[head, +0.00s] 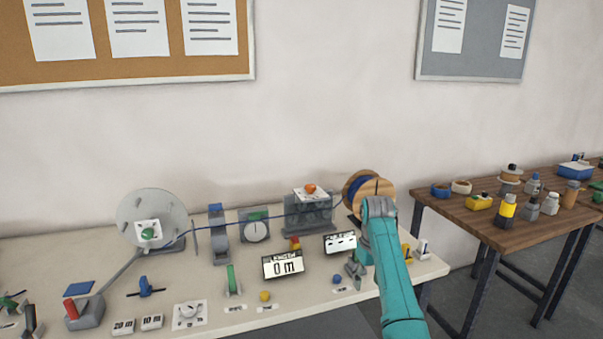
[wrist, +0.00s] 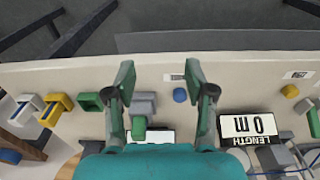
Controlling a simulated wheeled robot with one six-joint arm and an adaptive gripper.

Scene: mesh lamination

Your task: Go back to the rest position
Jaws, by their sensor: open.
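My gripper (wrist: 160,82) is open, with its two teal fingers spread wide and nothing held between them. In the wrist view it is over the cream bench (wrist: 240,65), near the bench's edge. A small blue ball-like knob (wrist: 180,95) and a grey block (wrist: 144,103) lie below the gap between the fingers.
The length display (head: 283,264) reads 0 m, with a second display (head: 339,243) beside it. A blue cable (head: 262,222) runs from the grey disc (head: 138,209) toward the spool. A brown table (head: 470,221) with several bottles stands right.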

